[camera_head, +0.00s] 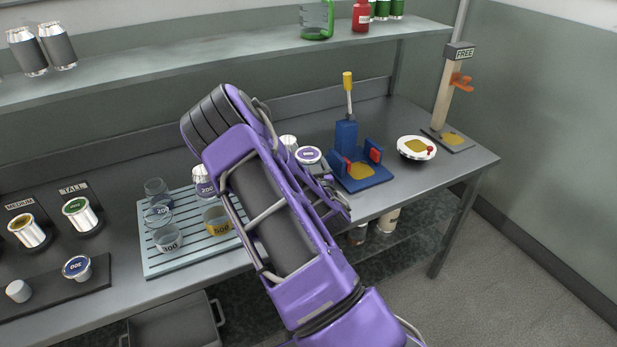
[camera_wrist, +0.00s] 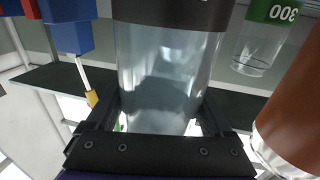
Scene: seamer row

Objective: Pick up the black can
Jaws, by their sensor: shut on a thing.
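In the head view, my purple arm crosses the middle of the bench, and I cannot make out the jaws or the held can. Two silver cans with dark grey bands (camera_head: 58,47) stand at the left of the upper shelf.
A blue press (camera_head: 347,160) with a yellow-tipped lever stands right of my arm, beside a white bowl (camera_head: 416,148). A slatted tray (camera_head: 160,262) holds several cups at left. In the wrist view, a brown cylinder (camera_wrist: 295,110) and a green-labelled clear vessel (camera_wrist: 262,45) are close at right.

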